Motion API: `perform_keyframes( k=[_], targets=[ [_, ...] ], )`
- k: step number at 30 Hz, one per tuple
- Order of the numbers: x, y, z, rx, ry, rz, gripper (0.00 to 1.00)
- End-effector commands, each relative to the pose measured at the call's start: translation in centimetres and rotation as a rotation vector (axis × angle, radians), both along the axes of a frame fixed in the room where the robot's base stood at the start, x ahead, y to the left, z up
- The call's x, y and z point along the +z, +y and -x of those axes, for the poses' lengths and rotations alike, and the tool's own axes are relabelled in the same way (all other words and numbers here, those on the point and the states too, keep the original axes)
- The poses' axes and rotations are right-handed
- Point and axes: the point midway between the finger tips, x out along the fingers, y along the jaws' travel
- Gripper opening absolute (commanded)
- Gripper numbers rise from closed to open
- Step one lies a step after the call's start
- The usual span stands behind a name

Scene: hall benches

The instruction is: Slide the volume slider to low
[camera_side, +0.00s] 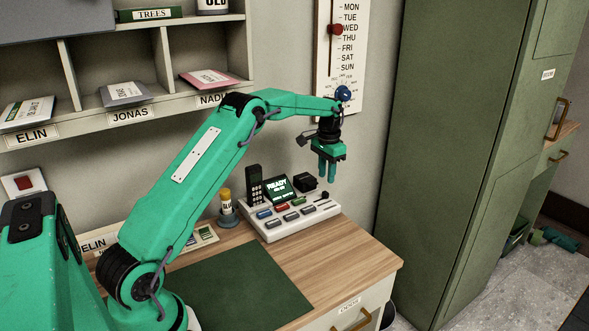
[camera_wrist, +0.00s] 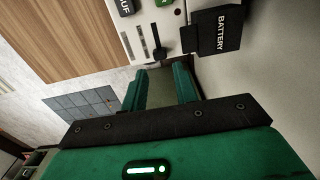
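A white console (camera_side: 272,227) with several coloured buttons stands on the wooden desk. A small black slider knob (camera_side: 323,196) is at its right end, and I take it for the volume slider. In the wrist view the black knob (camera_wrist: 160,40) stands by narrow dark slots on the white panel, just ahead of my fingertips. No low mark is readable. My gripper (camera_side: 328,178) hangs above the console's right end with its fingers pointing down.
A black box (camera_wrist: 217,32) marked BATTERY sits beside the knob. A black handset (camera_side: 255,186) and a READY screen (camera_side: 278,188) stand at the console's back. A tall green cabinet (camera_side: 470,130) is at the right. A wall calendar (camera_side: 345,50) has a red knob.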

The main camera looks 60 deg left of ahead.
Motion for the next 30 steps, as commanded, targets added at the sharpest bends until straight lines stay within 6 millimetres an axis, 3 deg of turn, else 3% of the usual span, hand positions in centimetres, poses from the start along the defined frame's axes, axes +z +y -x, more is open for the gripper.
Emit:
perform_keyframes(
  k=[15, 27, 30],
  targets=[
    [-5.7, 0.0, 0.1, 0.000, 0.002, 0.001, 0.29],
    [-6.2, 0.0, 0.0, 0.000, 0.000, 0.000, 0.29],
    [-6.2, 0.0, 0.0, 0.000, 0.000, 0.000, 0.09]
  ],
)
